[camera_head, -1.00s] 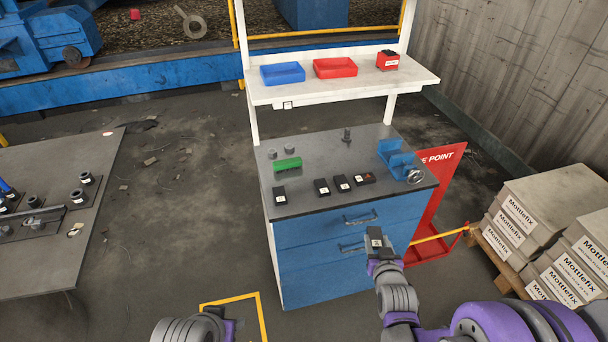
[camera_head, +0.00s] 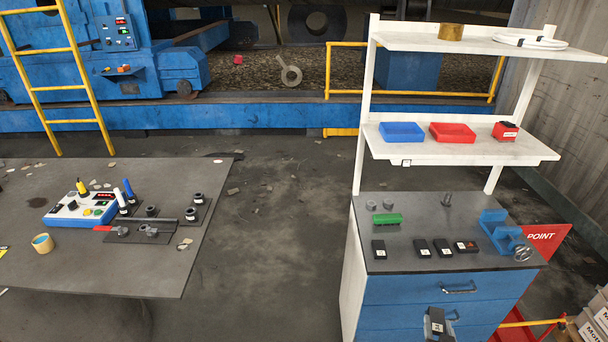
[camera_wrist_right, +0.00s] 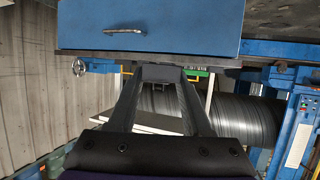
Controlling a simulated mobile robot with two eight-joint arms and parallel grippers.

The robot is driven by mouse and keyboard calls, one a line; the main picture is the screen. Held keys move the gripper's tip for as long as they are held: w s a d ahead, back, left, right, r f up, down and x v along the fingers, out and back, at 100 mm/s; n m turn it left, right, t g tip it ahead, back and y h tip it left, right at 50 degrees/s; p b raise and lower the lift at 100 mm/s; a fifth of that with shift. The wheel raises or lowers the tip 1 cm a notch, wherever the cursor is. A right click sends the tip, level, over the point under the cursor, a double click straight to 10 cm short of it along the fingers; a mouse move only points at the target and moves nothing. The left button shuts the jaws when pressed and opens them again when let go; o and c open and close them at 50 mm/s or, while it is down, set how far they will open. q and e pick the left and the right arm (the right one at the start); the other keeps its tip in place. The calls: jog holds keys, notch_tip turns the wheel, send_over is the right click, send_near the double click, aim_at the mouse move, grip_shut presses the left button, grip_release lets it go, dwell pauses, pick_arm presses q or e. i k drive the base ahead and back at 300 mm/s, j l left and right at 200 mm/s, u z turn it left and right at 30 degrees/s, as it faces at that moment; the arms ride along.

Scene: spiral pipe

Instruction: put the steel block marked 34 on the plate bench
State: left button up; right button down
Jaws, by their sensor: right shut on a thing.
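My right gripper (camera_head: 437,318) is at the bottom of the head view, in front of the blue drawers. It is shut on a dark steel block (camera_head: 437,328) with a small white label, too small to read. In the right wrist view the block (camera_wrist_right: 163,73) sits between the fingertips. A grey bench (camera_head: 150,280) with a flat plate top stands at the left, well apart from the gripper; I take it as the plate bench. My left gripper is not in view.
The drawer workbench (camera_head: 420,225) carries several labelled dark blocks, a green block (camera_head: 387,219) and a blue vise (camera_head: 495,230). The left bench holds a control box (camera_head: 80,208) and a dark fixture (camera_head: 140,231); its front area is clear. Open floor (camera_head: 280,250) lies between.

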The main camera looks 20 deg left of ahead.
aim_at(76, 249)
jog(key=k+j, duration=0.15)
jog(key=j, duration=0.4)
jog(key=k+j, duration=0.15)
jog(key=j, duration=0.35)
jog(key=k+j, duration=0.1)
jog(key=j, duration=0.45)
jog(key=k+j, duration=0.15)
jog(key=j, duration=0.4)
jog(key=k+j, duration=0.15)
jog(key=j, duration=0.4)
jog(key=k+j, duration=0.15)
jog(key=j, duration=0.35)
jog(key=k+j, duration=0.15)
jog(key=j, duration=0.4)
jog(key=k+j, duration=0.1)
jog(key=j, duration=0.45)
